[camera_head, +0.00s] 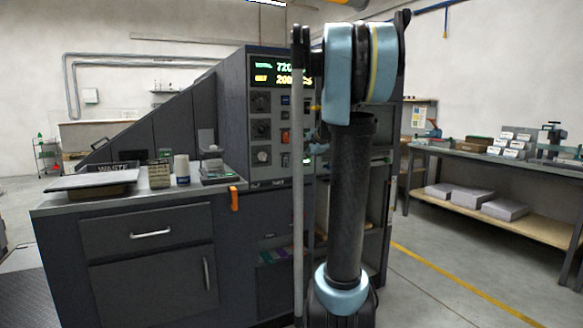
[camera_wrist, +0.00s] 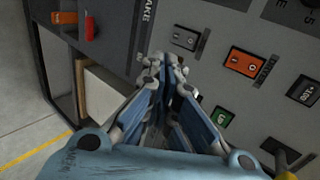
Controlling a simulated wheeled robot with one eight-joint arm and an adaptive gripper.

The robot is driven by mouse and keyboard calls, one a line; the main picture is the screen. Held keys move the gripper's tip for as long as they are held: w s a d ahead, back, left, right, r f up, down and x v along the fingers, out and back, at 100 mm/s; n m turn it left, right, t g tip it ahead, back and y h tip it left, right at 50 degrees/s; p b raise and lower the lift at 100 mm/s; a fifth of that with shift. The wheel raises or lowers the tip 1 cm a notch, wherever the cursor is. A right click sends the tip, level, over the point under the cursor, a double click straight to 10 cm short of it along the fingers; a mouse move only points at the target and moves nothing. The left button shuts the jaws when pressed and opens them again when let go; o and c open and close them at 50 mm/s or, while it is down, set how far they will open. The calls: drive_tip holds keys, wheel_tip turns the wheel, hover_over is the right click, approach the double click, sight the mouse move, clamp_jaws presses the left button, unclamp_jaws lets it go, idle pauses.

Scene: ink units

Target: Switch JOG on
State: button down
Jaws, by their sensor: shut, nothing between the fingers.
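The control panel (camera_head: 270,123) of the dark machine stands behind my arm in the head view and fills much of the wrist view (camera_wrist: 222,85). The wrist view shows a black rocker switch (camera_wrist: 185,38), an orange rocker switch (camera_wrist: 245,62), a green control (camera_wrist: 220,117) and another black control (camera_wrist: 302,91). I cannot read a JOG label, so I cannot tell which one is JOG. My gripper (camera_wrist: 168,62) is shut and empty, its fingertips in front of the panel, left of and below the nearer black rocker. I cannot tell whether they touch the panel.
A red lever (camera_wrist: 90,26) and an orange-red part (camera_wrist: 65,17) lie at upper left in the wrist view. A lit display (camera_head: 275,74) tops the panel.

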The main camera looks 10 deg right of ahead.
idle(0.3)
approach(289, 166)
drive_tip(key=f+x, duration=0.1)
drive_tip(key=x, duration=0.4)
drive_tip(key=shift+w+a, duration=0.2)
drive_tip(key=shift+w, duration=0.4)
